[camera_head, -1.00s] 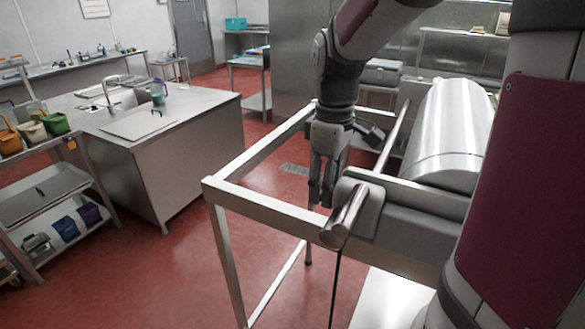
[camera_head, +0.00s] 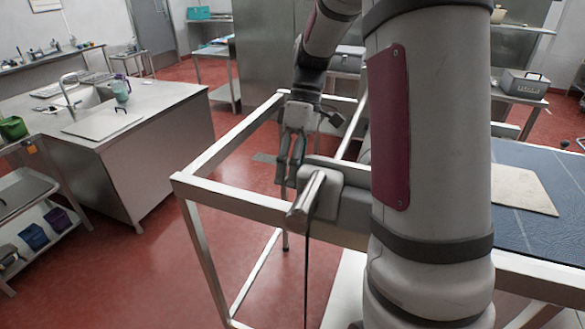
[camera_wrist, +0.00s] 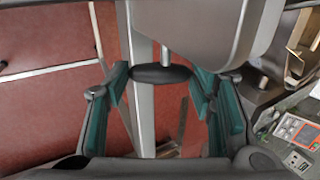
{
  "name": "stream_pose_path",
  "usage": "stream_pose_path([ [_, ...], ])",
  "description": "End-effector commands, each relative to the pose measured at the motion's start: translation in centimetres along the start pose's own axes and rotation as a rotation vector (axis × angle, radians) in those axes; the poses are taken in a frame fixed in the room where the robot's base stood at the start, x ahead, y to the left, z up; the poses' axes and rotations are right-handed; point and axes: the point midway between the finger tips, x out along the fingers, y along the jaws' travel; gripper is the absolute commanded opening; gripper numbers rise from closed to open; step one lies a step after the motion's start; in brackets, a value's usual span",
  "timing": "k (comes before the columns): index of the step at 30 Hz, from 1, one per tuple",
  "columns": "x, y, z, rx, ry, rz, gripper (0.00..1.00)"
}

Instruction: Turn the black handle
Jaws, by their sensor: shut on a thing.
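The black handle (camera_wrist: 148,74) is a dark oval knob on a thin silver stem in the wrist view. It lies between the teal finger pads of my gripper (camera_wrist: 161,77), which is shut on it. In the head view my gripper (camera_head: 289,173) points down beside the grey housing (camera_head: 324,180) at the end of the steel frame. The knob itself cannot be made out there. The kettle drum is hidden behind my arm in the head view.
A steel frame (camera_head: 228,200) surrounds an open gap left of my gripper. A silver cylinder (camera_head: 305,200) sticks out of the housing. A steel sink counter (camera_head: 165,125) stands at left, with red floor between. A blue-topped table (camera_head: 545,240) is at right.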

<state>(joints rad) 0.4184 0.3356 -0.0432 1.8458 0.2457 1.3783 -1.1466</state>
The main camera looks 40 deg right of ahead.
Motion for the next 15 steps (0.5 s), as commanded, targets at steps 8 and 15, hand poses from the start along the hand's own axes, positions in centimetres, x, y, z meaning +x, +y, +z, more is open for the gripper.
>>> stream_pose_path([
  [8, 0.21, 0.92, -0.11, 0.003, 0.003, -0.262, 0.22],
  [15, 0.50, 1.28, -0.11, 0.003, 0.003, -0.485, 0.22],
])
